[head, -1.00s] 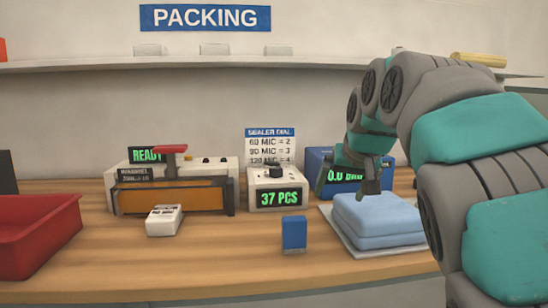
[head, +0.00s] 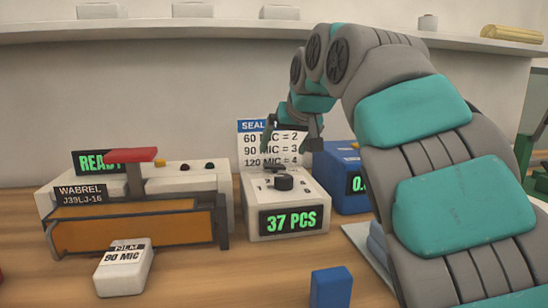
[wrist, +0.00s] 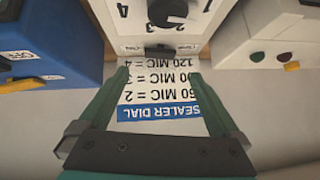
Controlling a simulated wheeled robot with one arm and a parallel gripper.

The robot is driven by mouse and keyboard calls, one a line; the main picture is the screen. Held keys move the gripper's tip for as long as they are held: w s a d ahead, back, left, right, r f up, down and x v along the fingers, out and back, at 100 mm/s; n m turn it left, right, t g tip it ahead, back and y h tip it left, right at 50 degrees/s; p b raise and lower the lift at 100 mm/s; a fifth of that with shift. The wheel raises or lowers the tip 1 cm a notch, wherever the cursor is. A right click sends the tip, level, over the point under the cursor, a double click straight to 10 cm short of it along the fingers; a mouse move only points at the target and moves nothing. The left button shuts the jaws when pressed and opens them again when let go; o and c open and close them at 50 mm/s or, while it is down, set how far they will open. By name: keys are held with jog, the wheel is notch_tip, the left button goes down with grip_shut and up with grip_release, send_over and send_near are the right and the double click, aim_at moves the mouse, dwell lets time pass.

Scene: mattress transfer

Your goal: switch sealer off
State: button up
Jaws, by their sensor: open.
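The sealer (head: 190,180) is a white box at the left in the head view, with a lit READY display (head: 97,162) and a red-topped press handle (head: 131,156).
The dial box has a black knob (head: 284,182) and reads 37 PCS. The sealer dial card (head: 255,145) is on the wall behind. A blue box (head: 340,170) stands right of the dial box. A 90 MIC block (head: 124,268) and small blue block (head: 331,288) lie in front.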

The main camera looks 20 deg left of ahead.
aim_at(273, 165)
jog(key=p+x, duration=0.1)
jog(key=x, duration=0.6)
jog(key=shift+f, duration=0.1)
jog(key=c, duration=1.4)
jog(key=shift+s+a+f+n+t+h, duration=0.1)
jog(key=shift+a+n+t+h, duration=0.15)
jog(key=shift+h, duration=0.25)
jog(key=shift+s+a+n+t+h, duration=0.1)
jog(key=shift+n+t+h, duration=0.25)
jog(key=shift+h, duration=0.15)
jog(key=o, duration=1.4)
